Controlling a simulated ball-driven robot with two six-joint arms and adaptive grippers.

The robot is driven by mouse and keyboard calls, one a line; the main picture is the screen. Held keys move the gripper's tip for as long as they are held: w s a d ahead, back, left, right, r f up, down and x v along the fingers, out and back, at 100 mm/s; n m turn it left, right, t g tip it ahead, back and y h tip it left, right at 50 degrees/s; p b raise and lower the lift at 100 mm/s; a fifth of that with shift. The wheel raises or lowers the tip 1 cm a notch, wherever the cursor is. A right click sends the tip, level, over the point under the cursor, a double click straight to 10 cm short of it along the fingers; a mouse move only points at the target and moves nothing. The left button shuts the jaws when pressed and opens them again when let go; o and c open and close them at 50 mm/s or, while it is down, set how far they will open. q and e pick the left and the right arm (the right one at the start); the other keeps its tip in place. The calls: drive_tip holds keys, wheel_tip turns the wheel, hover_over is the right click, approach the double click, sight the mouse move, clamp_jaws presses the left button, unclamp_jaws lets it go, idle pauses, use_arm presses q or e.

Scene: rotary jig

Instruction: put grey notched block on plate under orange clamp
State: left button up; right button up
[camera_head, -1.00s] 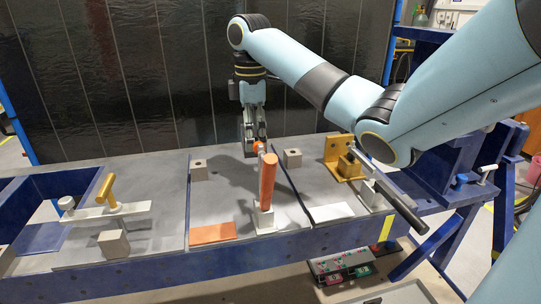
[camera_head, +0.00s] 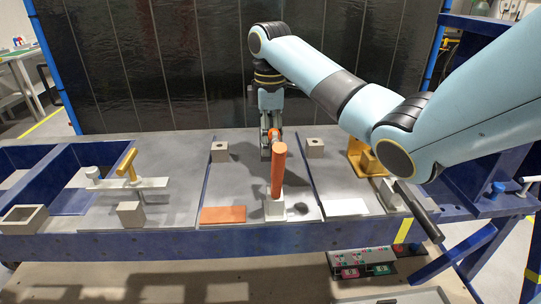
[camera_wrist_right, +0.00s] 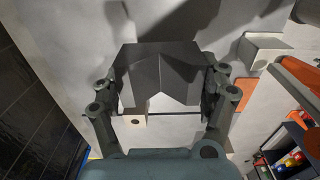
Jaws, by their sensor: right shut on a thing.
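My right gripper (camera_head: 267,140) points down behind the orange clamp (camera_head: 279,170). In the right wrist view its two fingers are shut on the grey notched block (camera_wrist_right: 165,75), a dark block with a V-shaped notch. In the head view the block is mostly hidden behind the clamp and fingers. The clamp's thick orange handle stands upright on a pale base (camera_head: 274,209) near the bench's front edge, and also shows at the right of the wrist view (camera_wrist_right: 300,78). I cannot tell whether the block touches the bench surface. My left gripper is out of view.
Small beige blocks with holes stand left (camera_head: 219,152) and right (camera_head: 315,148) of the gripper. An orange pad (camera_head: 223,215) and a white pad (camera_head: 345,207) lie beside the clamp. A yellow bracket (camera_head: 362,157) is at right, and a yellow-handled clamp (camera_head: 128,164) at left.

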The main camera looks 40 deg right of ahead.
wheel_tip(320, 180, down, 4)
drive_tip(key=shift+a+f, duration=0.1)
drive_tip(key=shift+f, duration=0.1)
drive_tip(key=o, duration=1.6)
drive_tip(key=shift+f, duration=0.15)
wheel_tip(320, 180, up, 6)
drive_tip(key=shift+r+b, duration=0.25)
drive_tip(key=shift+b, duration=0.1)
wheel_tip(320, 180, up, 5)
drive_tip(key=shift+r+p, duration=0.1)
drive_tip(key=shift+p, duration=1.05)
drive_tip(key=shift+r+p, duration=0.3)
drive_tip(key=shift+p, duration=0.1)
